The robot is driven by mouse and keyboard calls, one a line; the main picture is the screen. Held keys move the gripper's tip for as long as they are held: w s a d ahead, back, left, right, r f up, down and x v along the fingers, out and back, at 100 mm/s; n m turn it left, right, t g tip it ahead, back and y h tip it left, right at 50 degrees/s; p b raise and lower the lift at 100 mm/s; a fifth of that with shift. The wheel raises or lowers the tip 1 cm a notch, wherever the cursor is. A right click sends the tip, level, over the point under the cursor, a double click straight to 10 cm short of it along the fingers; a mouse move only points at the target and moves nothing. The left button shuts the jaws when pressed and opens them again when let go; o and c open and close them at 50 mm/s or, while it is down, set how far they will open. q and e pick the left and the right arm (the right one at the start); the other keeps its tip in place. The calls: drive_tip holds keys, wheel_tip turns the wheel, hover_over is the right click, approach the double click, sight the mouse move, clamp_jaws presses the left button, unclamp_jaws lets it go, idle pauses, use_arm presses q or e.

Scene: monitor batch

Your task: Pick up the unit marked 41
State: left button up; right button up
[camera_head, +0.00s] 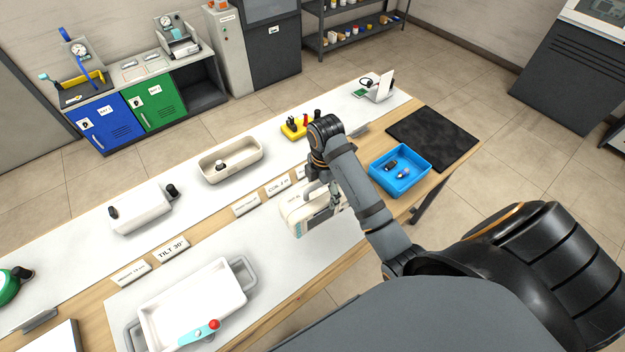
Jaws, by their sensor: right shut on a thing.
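A white, boxy monitor unit (298,217) with a grey-green screen side is near the middle of the bench, by the front edge. My right gripper (335,196) reaches down over its right side and is shut on it. My forearm and the gripper hide part of the unit's top and right end. Its number is too small to read. I cannot tell whether it rests on the bench or is slightly raised. My left gripper is not in view.
A white handled tray (240,269) holding a blue tool with a red knob sits front left. A beige bin (207,175), a white block (140,212) and small signs (173,250) stand behind. A blue tray (376,174) and a dark mat (434,138) lie right.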

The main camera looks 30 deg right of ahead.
drive_tip(key=s+d+r, duration=0.2)
drive_tip(key=s+r, duration=0.2)
drive_tip(key=s, duration=0.5)
drive_tip(key=shift+d+r, duration=0.3)
drive_tip(key=shift+d, duration=0.05)
drive_tip(key=shift+f, duration=0.1)
